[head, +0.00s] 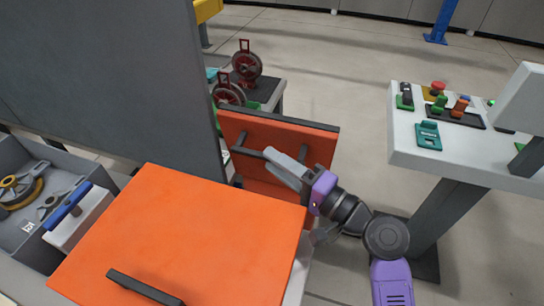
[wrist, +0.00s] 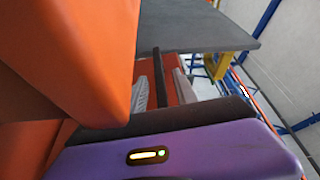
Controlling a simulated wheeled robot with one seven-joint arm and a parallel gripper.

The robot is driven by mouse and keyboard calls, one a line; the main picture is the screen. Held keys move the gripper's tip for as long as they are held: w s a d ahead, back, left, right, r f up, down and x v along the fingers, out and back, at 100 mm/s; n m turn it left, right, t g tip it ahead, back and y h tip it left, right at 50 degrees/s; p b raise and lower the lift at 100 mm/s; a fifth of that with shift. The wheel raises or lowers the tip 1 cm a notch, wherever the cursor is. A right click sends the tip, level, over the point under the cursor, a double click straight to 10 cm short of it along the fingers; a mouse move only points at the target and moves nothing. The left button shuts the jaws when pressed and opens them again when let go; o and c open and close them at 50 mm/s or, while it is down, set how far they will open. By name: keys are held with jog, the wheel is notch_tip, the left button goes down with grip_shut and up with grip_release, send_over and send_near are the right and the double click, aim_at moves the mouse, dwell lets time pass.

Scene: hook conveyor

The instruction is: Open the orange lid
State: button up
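A flat orange panel, which looks like the lid (head: 185,235), lies in the near left of the head view, with a dark bar handle (head: 145,287) near its front edge. Behind it stands a second, upright orange panel (head: 318,135) with dark handle parts on its face. My gripper (head: 270,162) is in front of this upright panel, away from the flat panel's handle. In the wrist view, a dark bar (wrist: 157,75) lies between the two grey fingers, with gaps showing beside it. The gripper looks open; contact with the bar cannot be told. Orange surfaces fill the wrist view's left side.
A tall grey panel (head: 110,75) stands at the left. A grey bin (head: 18,215) holds parts at the far left. Red wheels (head: 246,65) sit on a bench behind. A white control console (head: 400,150) stands at the right, with open floor between.

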jog(key=shift+w+a, duration=0.45)
grip_shut()
dwell(1.2)
